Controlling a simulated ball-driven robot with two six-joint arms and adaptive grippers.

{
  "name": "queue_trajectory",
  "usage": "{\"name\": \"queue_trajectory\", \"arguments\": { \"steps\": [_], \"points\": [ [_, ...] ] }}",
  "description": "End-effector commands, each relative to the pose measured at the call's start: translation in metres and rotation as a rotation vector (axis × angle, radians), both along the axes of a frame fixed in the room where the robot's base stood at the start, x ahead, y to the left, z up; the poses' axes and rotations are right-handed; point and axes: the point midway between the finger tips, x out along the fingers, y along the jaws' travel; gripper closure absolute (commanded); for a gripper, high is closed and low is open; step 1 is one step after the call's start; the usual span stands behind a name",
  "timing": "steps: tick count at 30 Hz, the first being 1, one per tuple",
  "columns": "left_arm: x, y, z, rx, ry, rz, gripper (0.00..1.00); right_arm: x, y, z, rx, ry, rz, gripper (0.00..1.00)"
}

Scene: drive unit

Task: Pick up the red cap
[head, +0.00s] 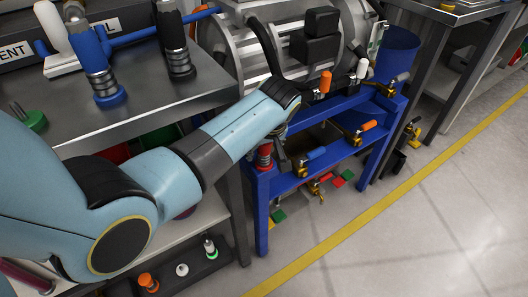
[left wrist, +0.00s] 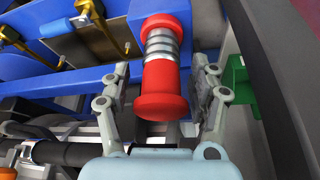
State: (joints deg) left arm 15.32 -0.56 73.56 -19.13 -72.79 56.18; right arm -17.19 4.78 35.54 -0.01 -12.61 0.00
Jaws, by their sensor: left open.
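The red cap (left wrist: 160,82) has a wide round end and a silver ribbed neck, and it sits on the blue frame (left wrist: 188,13). In the head view the red cap (head: 264,154) shows at the blue frame's near corner post, beside the steel table. My left gripper (left wrist: 162,88) is open, with one finger on each side of the cap in the left wrist view. I cannot tell if either finger touches it. In the head view my left gripper (head: 284,150) is partly hidden by my own arm, close to the cap. My right gripper is not in view.
The blue frame carries a metal drum (head: 285,40) and valves with orange (head: 368,125) and blue (head: 315,153) handles. The steel table (head: 195,95) stands close on the left. A green part (left wrist: 238,78) lies right of the gripper. The floor (head: 410,225) at right is clear.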

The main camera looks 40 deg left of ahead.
Motion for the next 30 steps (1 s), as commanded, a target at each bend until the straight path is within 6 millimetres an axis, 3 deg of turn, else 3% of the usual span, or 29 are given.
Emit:
{"name": "queue_trajectory", "arguments": {
  "steps": [3,11,25,30],
  "points": [
    [0.0019,0.0042,-0.0143,0.001,0.002,0.000,0.39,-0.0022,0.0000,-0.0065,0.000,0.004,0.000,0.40],
    [0.0029,0.0049,-0.0146,-0.001,0.001,0.000,0.39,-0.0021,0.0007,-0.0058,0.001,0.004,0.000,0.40],
    [0.0025,0.0045,-0.0147,-0.001,0.001,-0.001,1.00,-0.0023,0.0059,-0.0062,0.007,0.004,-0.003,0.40],
    [0.0027,0.0045,-0.0145,-0.001,0.001,0.000,1.00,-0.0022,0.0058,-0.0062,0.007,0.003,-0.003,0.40]
  ]
}}
